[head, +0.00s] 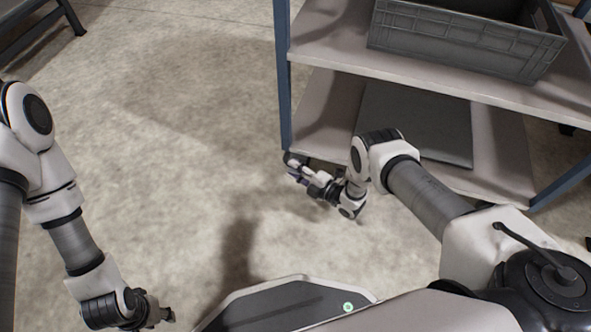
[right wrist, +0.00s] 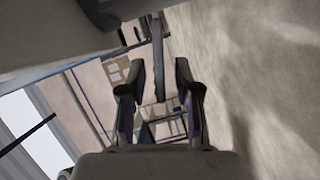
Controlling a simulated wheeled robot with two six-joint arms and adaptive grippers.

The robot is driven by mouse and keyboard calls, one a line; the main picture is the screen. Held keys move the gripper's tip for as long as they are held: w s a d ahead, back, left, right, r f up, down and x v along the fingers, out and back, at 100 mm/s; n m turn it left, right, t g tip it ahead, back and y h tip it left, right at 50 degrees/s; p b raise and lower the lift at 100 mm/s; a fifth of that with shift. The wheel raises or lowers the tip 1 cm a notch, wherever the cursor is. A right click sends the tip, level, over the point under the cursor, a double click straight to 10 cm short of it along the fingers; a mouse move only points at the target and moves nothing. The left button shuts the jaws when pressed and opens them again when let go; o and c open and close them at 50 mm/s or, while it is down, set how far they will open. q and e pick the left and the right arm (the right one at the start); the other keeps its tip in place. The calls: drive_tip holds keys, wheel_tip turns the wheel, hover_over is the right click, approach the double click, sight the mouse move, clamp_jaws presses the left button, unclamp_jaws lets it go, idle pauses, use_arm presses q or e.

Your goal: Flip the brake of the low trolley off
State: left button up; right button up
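The low trolley (head: 320,108) stands at the upper right of the head view, with blue posts and grey shelves. My right gripper (head: 297,168) is low by the trolley's near left corner, just under the lower shelf edge. In the right wrist view its two fingers (right wrist: 158,82) are apart. A narrow grey bar (right wrist: 158,58) shows between them; I cannot tell whether it is the brake lever, and no contact with it is visible. In the head view the brake and wheel are not clearly seen at that corner. My left gripper (head: 164,315) is at the bottom left, far from the trolley.
A grey crate (head: 465,42) sits on the trolley's upper shelf, and a flat dark grey panel (head: 440,125) lies on the lower one. A dark-framed table or rack (head: 40,28) is at the top left. The concrete floor (head: 190,110) left of the trolley is clear.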

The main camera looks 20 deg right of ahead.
drive_tip(key=shift+s, duration=0.1)
drive_tip(key=v, duration=1.1)
drive_tip(key=shift+s+d, duration=0.3)
drive_tip(key=shift+s, duration=0.1)
